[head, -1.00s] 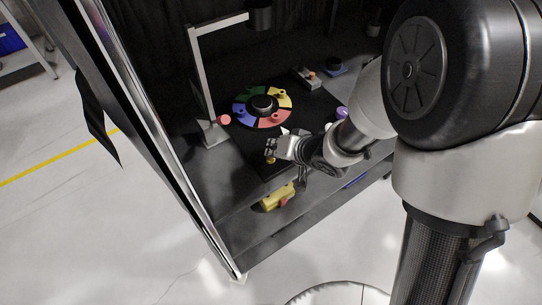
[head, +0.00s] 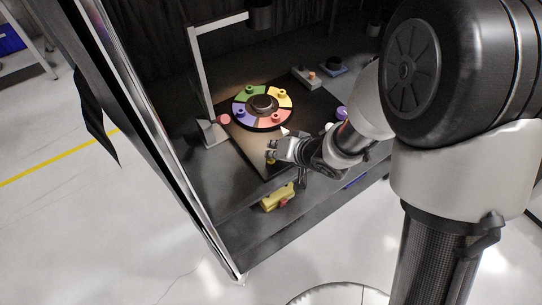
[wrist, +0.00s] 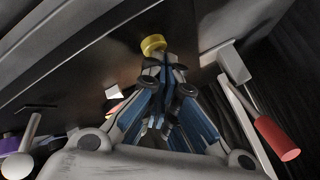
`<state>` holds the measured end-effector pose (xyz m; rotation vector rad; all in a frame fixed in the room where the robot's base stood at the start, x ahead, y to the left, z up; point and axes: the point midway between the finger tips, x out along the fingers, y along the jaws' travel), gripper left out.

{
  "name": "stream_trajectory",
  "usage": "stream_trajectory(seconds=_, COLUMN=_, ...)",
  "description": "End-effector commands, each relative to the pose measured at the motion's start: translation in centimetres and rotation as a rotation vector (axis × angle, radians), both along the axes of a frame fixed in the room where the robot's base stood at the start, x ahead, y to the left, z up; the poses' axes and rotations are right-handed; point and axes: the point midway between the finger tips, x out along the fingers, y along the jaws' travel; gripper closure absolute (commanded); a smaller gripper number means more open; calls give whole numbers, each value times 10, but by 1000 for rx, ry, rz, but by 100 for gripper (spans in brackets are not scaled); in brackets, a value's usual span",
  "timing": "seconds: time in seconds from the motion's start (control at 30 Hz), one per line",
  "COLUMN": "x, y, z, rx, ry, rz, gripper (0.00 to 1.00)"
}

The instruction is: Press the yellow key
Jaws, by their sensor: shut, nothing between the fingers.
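The yellow key (wrist: 153,43) is a small round yellow button on the dark board, just past my fingertips in the wrist view. In the head view only a bit of it (head: 271,160) shows, at the board's near edge beside my fingertips. My gripper (head: 271,149) is shut and empty, and its tips in the wrist view (wrist: 162,62) overlap the key's near edge. I cannot tell whether they touch it. A round disc (head: 263,127) with coloured segments and several coloured knobs lies behind my gripper. A white pointer (head: 285,131) is at the disc's near edge.
A stand with a red-ended handle (head: 223,119) is left of the disc, under a lamp post (head: 202,75). A purple knob (head: 341,113) is right. Small boxes (head: 307,77) stand behind. A yellow box (head: 277,198) sits at the lower front. The cabinet frame (head: 165,150) borders the left.

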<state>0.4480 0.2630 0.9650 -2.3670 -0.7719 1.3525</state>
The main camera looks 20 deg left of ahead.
Motion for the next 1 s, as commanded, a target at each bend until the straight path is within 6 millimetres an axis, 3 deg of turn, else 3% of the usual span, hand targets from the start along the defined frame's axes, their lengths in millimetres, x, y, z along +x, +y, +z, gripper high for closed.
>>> stream_trajectory(seconds=1.0, x=0, y=0, z=22, rx=-1, ry=1, rz=0, gripper=100)
